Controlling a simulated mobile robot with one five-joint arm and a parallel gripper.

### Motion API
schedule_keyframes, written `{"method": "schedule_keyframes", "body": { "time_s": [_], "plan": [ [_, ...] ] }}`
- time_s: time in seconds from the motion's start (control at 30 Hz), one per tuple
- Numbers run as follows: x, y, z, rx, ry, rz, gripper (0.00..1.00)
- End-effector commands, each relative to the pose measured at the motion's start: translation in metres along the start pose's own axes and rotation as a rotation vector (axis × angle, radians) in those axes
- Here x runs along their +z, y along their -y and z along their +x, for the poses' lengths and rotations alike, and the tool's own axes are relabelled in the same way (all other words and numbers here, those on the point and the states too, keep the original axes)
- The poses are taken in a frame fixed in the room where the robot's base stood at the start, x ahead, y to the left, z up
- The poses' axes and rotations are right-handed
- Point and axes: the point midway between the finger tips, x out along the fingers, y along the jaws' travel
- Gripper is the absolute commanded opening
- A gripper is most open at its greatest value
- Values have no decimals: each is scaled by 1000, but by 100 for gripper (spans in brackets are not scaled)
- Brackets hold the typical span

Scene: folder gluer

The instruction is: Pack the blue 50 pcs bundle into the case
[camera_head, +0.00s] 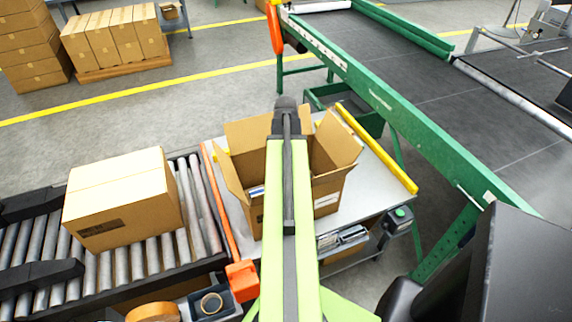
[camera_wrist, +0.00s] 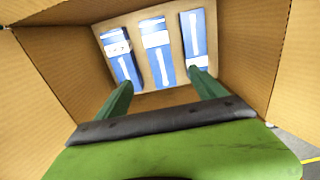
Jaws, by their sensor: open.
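The open cardboard case (camera_head: 328,187) stands on the light packing table, flaps spread, partly hidden behind my arm. In the wrist view I look down into the case (camera_wrist: 62,75). Three blue and white bundles lie side by side on its floor: a left one (camera_wrist: 121,55), a middle one (camera_wrist: 157,50) and a right one (camera_wrist: 194,38). I cannot read a piece count on any of them. My gripper (camera_wrist: 160,88) is open, its two green fingers apart inside or just over the case, with nothing between them. In the head view my arm hides the gripper.
A closed carton (camera_head: 122,200) sits on the roller conveyor (camera_head: 150,262) at the left. A green-framed belt conveyor (camera_head: 400,85) runs along the right. A yellow rail (camera_head: 375,148) edges the table (camera_head: 375,195). Stacked cartons (camera_head: 115,38) stand far back.

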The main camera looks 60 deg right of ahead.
Motion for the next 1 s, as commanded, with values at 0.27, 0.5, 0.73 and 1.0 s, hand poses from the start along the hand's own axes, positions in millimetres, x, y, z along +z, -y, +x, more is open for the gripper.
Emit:
{"method": "schedule_keyframes", "body": {
  "time_s": [0.27, 0.5, 0.73, 1.0],
  "plan": [
    [0, 0, -77, 0, 0, 0, 80],
    [1, -1, -102, 0, 0, 0, 80],
    [1, -1, -99, 0, 0, 0, 80],
    [1, -1, -99, 0, 0, 0, 80]
  ]
}}
